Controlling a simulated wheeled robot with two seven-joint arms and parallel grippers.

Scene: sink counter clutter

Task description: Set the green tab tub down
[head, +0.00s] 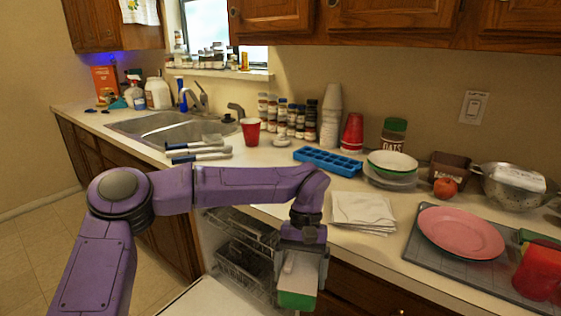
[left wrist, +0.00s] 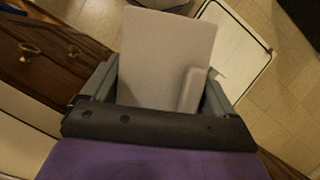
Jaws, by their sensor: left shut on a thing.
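The tub (head: 297,299) shows a green part at its lower end and a pale part above it in the head view. My left gripper (head: 299,272) is shut on it and holds it in the air in front of the counter, below the countertop's level. In the left wrist view the tub (left wrist: 165,60) is a pale, flat-faced block between the two grey fingers of my left gripper (left wrist: 160,95), with a small raised piece at its right side. The fingers hide part of it. My right gripper is not in view.
An open dishwasher with racks (head: 243,262) and a lowered white door (head: 215,300) lies left of the tub. On the counter are a stack of napkins (head: 363,211), a blue ice tray (head: 327,161), bowls (head: 392,164) and a pink plate (head: 460,232) on a grey mat. The front counter strip beside the napkins is bare.

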